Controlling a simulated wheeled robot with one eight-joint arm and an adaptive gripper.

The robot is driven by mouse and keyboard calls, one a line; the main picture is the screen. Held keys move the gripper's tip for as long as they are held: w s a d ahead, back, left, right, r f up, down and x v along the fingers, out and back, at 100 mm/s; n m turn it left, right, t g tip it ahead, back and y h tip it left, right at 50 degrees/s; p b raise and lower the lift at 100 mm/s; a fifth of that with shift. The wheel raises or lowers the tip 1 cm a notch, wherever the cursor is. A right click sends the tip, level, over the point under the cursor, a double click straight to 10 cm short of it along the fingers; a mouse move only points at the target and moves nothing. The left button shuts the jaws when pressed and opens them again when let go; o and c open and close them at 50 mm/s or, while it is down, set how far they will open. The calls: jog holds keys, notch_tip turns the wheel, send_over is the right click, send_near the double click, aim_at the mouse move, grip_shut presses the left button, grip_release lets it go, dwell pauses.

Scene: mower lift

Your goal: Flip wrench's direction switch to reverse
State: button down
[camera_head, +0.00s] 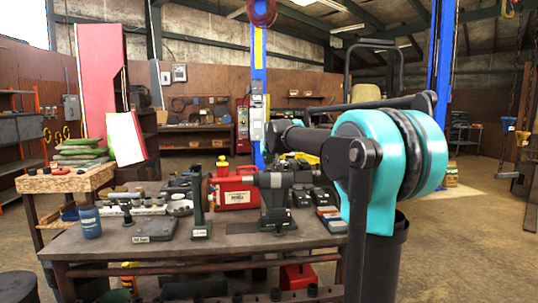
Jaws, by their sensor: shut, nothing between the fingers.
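A dark grey power tool, which looks like the wrench (277,183), stands upright on its black, labelled base on the workbench (230,244). Its direction switch is too small and dark to make out, so I cannot tell its setting. My teal and black arm reaches in from the right, and its dark end lies just above the wrench in the picture. My gripper (272,142) appears there, shut and empty. Its fingers are hard to tell from the dark background. I cannot tell whether it touches the wrench.
A red case (234,190) stands behind the wrench, left of it. Batteries and other tools crowd the bench. A blue lift post (259,75) rises behind. Open floor lies right.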

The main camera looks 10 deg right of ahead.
jog(key=shift+f, duration=0.3)
jog(key=shift+w, duration=0.1)
jog(key=shift+w+f+g, duration=0.25)
jog(key=shift+g, duration=0.45)
jog(key=shift+w+f+g, duration=0.1)
jog(key=shift+w+g, duration=0.05)
jog(key=shift+g, duration=0.75)
jog(key=shift+w, duration=0.15)
